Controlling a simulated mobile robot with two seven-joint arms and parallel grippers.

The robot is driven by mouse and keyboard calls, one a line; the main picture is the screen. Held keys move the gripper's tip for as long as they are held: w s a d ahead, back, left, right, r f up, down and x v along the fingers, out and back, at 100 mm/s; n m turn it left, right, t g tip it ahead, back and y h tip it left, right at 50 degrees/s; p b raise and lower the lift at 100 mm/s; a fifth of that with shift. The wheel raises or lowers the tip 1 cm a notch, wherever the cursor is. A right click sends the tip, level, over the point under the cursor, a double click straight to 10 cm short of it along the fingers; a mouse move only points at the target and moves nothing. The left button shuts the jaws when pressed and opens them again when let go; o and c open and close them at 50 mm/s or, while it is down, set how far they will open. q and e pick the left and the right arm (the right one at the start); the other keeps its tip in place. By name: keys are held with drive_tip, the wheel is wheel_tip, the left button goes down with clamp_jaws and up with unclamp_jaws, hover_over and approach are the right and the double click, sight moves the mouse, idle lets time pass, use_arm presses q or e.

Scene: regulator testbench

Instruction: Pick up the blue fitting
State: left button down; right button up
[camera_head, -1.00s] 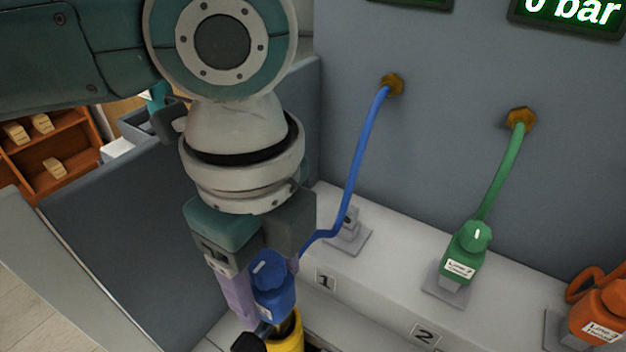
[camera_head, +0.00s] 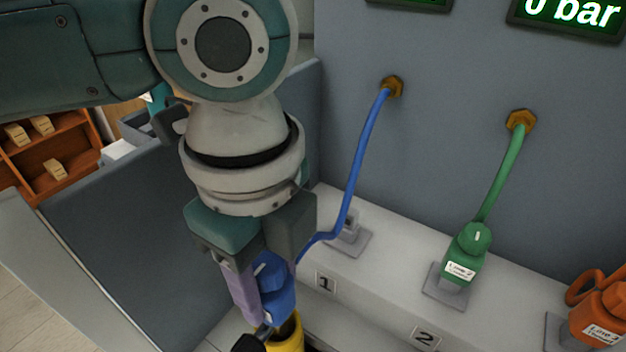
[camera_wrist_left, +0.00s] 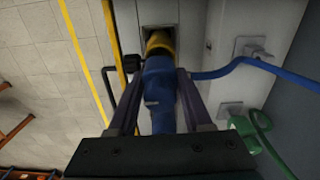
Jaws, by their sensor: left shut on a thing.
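The blue fitting (camera_head: 277,290) sits at the lower middle of the head view, upright above a yellow part (camera_head: 288,332), with its blue hose (camera_head: 358,170) running up to a brass port on the wall. My left gripper (camera_head: 262,310) comes down on it from above, and its fingers are shut on the fitting. In the left wrist view the blue fitting (camera_wrist_left: 160,90) lies between the two fingers, its far end against the yellow part (camera_wrist_left: 159,42). Whether it is seated in that part is hard to tell. My right gripper is not in view.
On the pale ledge, an empty grey holder (camera_head: 350,235) stands by label 1. A green fitting (camera_head: 466,255) sits in the holder by label 2. An orange fitting (camera_head: 602,312) is at the right edge. A dark partition (camera_head: 120,250) stands left of my arm.

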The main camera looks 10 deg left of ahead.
use_arm(q)
wheel_tip(320, 180, up, 20)
drive_tip(key=p, duration=0.2)
idle(0.4)
